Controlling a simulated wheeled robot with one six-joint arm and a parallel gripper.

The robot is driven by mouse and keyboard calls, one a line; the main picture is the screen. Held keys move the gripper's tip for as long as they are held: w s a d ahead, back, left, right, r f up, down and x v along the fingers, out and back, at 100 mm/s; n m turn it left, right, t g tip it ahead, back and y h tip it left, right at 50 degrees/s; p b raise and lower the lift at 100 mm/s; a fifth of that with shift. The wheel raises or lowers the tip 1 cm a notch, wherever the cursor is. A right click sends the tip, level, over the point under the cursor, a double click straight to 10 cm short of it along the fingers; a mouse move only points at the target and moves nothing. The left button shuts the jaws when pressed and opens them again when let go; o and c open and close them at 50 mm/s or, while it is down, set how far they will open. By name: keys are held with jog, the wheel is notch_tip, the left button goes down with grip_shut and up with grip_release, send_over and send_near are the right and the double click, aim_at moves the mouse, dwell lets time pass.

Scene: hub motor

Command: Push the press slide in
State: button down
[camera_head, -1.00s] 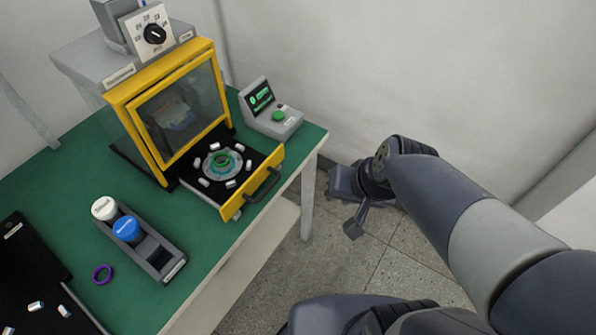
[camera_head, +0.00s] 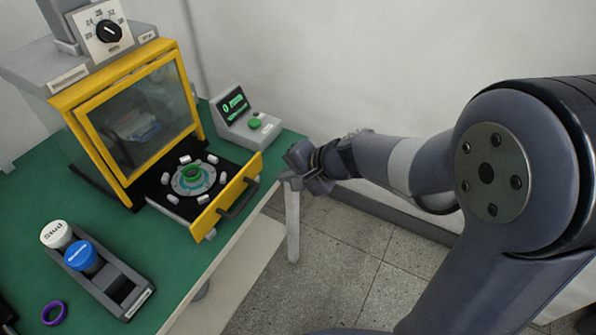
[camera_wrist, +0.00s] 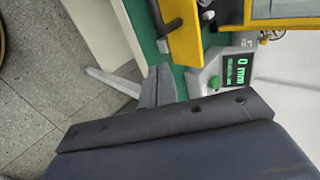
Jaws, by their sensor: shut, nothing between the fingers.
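The press slide (camera_head: 224,199) is a black drawer with a yellow front and dark handle, pulled out of the yellow-framed press (camera_head: 127,110). On it sit a round grey fixture with a green ring (camera_head: 193,177) and several small white-grey pieces around it. My gripper (camera_head: 288,178) is shut and empty, just right of the slide's handle and apart from it, near the table's right edge. In the wrist view the shut gripper (camera_wrist: 158,86) points toward the table edge, with the yellow slide front (camera_wrist: 183,32) above it.
A control box (camera_head: 247,124) with a green button and lit screen stands right of the press. A grey holder (camera_head: 111,277) with white-capped and blue-capped bottles and a purple ring (camera_head: 54,313) are at front left. A dial (camera_head: 107,33) tops the press.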

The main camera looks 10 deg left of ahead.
aim_at(253, 174)
jog(key=shift+w+a+f+p, duration=0.15)
jog(key=shift+w+a+f, duration=0.25)
jog(key=shift+a, duration=0.6)
jog(key=shift+w+a+f+p, duration=0.15)
jog(key=shift+w+a+f, duration=0.25)
jog(key=shift+a, duration=0.65)
jog(key=shift+w+a+f+p, duration=0.15)
jog(key=shift+w+a+f, duration=0.25)
jog(key=shift+a, duration=0.6)
jog(key=shift+a, duration=0.1)
